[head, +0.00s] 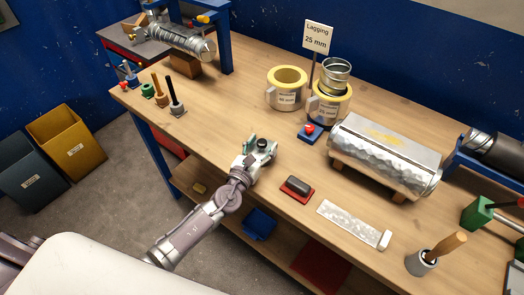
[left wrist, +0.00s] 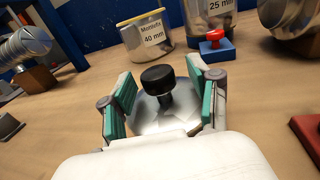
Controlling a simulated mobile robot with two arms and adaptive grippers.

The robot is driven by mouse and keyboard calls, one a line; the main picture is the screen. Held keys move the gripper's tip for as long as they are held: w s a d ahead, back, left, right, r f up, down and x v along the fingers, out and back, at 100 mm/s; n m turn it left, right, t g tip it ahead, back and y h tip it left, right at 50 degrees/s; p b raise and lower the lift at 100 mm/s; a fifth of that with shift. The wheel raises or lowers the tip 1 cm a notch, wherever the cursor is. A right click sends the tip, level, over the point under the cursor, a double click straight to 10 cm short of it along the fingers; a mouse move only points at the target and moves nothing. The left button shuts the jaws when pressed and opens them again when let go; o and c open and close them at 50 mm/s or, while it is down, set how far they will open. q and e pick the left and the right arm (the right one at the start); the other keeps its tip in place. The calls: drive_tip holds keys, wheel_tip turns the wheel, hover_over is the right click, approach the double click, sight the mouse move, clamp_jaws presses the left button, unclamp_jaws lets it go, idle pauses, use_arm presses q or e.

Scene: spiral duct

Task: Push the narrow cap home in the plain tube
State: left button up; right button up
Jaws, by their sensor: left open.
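A round metal cap with a black knob (left wrist: 158,78) is between the fingers of my left gripper (left wrist: 162,100) in the left wrist view. Its pale disc sits low, partly hidden by my wrist. In the head view my left gripper (head: 262,153) is over the bench's front edge area, with the black knob (head: 264,144) showing between its fingers. The teal-padded fingers are spread, with gaps on both sides of the knob. A dark-ended metal tube (head: 497,147) rests in a blue stand at the right; I cannot tell if it is the plain tube. My right gripper is out of view.
A ribbed spiral duct (head: 165,40) lies at the back left. Yellow-rimmed lagging rings (head: 287,76) and a red-knobbed blue block (head: 309,131) stand behind my gripper. A hammered metal cylinder (head: 385,150) lies on wooden cradles at right. A red-based block (head: 297,190) is right of my gripper.

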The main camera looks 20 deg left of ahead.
use_arm(q)
clamp_jaws()
